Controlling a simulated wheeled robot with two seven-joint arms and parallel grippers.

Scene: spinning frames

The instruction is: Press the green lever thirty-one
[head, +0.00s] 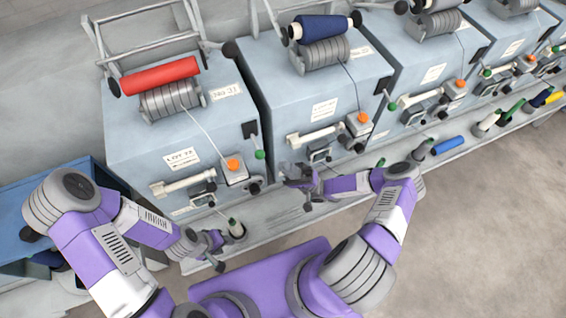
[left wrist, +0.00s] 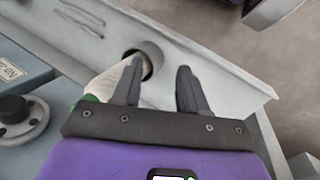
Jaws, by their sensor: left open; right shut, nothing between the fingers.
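The leftmost blue-grey machine (head: 170,135) carries a small label (head: 227,91) that is hard to read, perhaps No. 31. On its right front edge a short lever with a green knob (head: 259,154) hangs from a black block (head: 250,129). My right gripper (head: 289,171) is shut and empty, a little right of and below the green knob, apparently apart from it. My left gripper (head: 214,250) is open, low in front of the same machine. In the left wrist view its fingers (left wrist: 157,88) are beside a white bobbin (left wrist: 112,80), not closed on it.
The leftmost machine also bears a red roll (head: 159,76), an orange button (head: 233,164) and a white handle (head: 184,184). Similar machines with green-knobbed levers continue to the right. A rail (head: 282,210) with bobbins runs along their front. Open floor (head: 480,220) lies at the lower right.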

